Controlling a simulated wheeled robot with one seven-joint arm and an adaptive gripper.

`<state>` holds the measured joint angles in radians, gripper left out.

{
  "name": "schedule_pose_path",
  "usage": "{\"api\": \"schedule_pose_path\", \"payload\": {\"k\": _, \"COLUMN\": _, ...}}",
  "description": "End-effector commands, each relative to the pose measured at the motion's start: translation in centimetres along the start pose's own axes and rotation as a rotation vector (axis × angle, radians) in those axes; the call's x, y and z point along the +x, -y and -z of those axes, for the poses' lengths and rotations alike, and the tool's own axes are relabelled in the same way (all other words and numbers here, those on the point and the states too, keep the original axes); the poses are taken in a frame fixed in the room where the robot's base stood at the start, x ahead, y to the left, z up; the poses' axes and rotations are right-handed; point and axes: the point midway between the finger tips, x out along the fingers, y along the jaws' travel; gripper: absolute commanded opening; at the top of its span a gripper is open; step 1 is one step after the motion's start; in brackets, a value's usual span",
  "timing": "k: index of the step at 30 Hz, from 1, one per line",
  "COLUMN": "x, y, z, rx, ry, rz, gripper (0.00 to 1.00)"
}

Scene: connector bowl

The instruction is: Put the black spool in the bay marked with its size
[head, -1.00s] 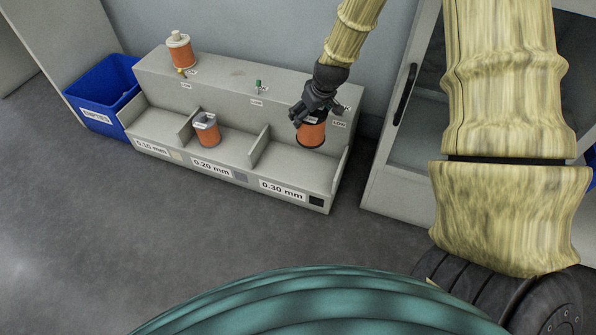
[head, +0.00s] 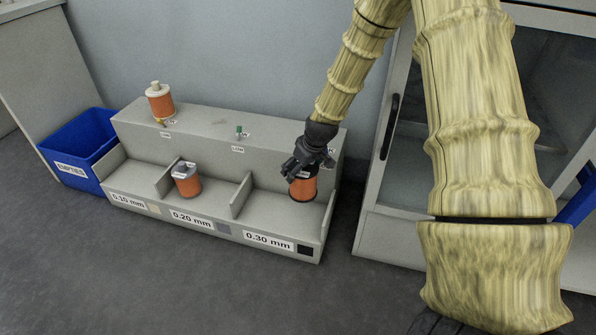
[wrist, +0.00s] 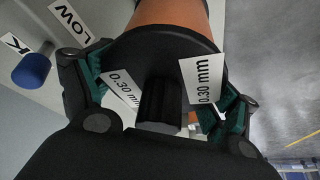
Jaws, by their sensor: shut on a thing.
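The black spool (head: 303,187), wound with orange wire, is in my gripper (head: 301,168) at the right-hand bay. My gripper is shut on its black top end from above. In the wrist view the black flange (wrist: 165,48) carries white labels reading 0.30 mm, with one finger on either side. The spool stands roughly upright, low in the bay; I cannot tell whether it touches the floor. That bay (head: 275,213) is marked 0.30 mm on its front, beside a black square.
An orange spool with a grey top (head: 186,180) stands in the 0.20 mm bay. A white-topped orange spool (head: 160,102) and a green peg (head: 239,131) are on the upper ledge. A blue bin marked EMPTIES (head: 75,160) is at left. A glass-fronted cabinet (head: 385,200) is close at right.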

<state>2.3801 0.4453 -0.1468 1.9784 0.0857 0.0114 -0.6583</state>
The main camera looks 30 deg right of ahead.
Motion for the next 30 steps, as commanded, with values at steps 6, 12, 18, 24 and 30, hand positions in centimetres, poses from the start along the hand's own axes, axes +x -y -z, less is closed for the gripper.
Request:
{"api": "schedule_pose_path", "payload": {"k": 6, "x": 3.7, "y": 0.1, "z": -1.5, "rx": -0.001, "ry": -0.001, "rz": 0.001, "gripper": 0.16}}
{"api": "schedule_pose_path", "payload": {"k": 12, "x": 6.5, "y": 0.0, "z": -2.6, "rx": 0.0, "ry": -0.001, "rz": 0.0, "gripper": 0.16}}
{"api": "schedule_pose_path", "payload": {"k": 18, "x": 7.8, "y": 0.0, "z": -3.0, "rx": -0.001, "ry": -0.004, "rz": 0.0, "gripper": 0.16}}
{"api": "schedule_pose_path", "payload": {"k": 24, "x": 8.4, "y": 0.1, "z": -3.3, "rx": -0.001, "ry": -0.003, "rz": 0.0, "gripper": 0.16}}
{"api": "schedule_pose_path", "payload": {"k": 30, "x": 10.4, "y": 0.1, "z": -4.2, "rx": -0.002, "ry": -0.002, "rz": 0.0, "gripper": 0.16}}
